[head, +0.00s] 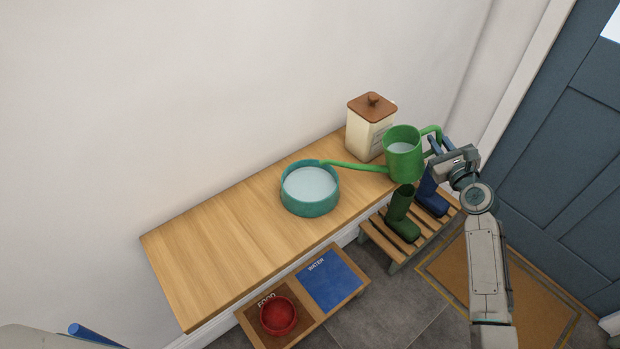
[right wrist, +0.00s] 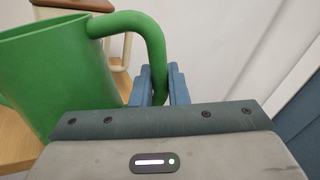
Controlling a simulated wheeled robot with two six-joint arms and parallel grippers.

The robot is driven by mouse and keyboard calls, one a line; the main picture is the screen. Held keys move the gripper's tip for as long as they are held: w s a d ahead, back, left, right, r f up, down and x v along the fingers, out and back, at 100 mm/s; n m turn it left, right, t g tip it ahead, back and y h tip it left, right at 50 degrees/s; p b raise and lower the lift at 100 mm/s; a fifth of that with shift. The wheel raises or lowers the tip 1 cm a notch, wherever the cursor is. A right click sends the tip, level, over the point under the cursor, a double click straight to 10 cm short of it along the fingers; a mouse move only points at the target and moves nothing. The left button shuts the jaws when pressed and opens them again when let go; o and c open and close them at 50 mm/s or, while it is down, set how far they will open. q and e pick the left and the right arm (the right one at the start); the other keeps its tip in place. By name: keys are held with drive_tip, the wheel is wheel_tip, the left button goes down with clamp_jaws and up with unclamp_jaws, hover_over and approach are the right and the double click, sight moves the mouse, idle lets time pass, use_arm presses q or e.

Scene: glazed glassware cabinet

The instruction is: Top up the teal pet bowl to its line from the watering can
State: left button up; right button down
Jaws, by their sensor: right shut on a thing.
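The teal pet bowl (head: 309,206) stands on the wooden bench top and holds pale water; its line cannot be made out. The green watering can (head: 404,163) has water inside, and its long spout reaches left so that its tip is at the bowl's far rim. Whether water is flowing cannot be told. My right gripper (head: 440,150) is shut on the can's handle; in the right wrist view the fingers (right wrist: 161,90) close around the green handle, with the can body (right wrist: 45,75) to the left. A blue bar (head: 95,335) at the lower left edge may be part of my left arm; no left fingers show.
A cream canister (head: 369,139) with a brown lid stands behind the can. Boots (head: 401,215) stand on a slatted rack below it. A low tray (head: 318,318) holds a red bowl (head: 279,316) beside a blue WATER mat (head: 330,283). The bench's left part (head: 205,255) is clear.

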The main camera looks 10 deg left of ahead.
drive_tip(key=shift+r, duration=0.2)
drive_tip(key=shift+s+a+r+n+p, duration=0.1)
drive_tip(key=shift+a+r+n+p, duration=0.3)
drive_tip(key=shift+r, duration=0.25)
drive_tip(key=shift+d+f, duration=0.2)
drive_tip(key=shift+f, duration=0.15)
drive_tip(key=shift+r, duration=0.15)
drive_tip(key=shift+a+r, duration=0.15)
drive_tip(key=shift+r, duration=0.05)
drive_tip(key=shift+d+f+m+b, duration=0.2)
drive_tip(key=shift+f+b, duration=0.2)
drive_tip(key=shift+f, duration=0.15)
drive_tip(key=shift+d+f+m+b, duration=0.15)
drive_tip(key=shift+f+b, duration=0.2)
drive_tip(key=shift+f, duration=0.2)
drive_tip(key=d+m+p, duration=0.1)
drive_tip(key=m+p, duration=0.1)
drive_tip(key=w+d+r+m+p, duration=0.1)
drive_tip(key=m+p, duration=0.1)
drive_tip(key=p, duration=0.1)
drive_tip(key=shift+r, duration=0.1)
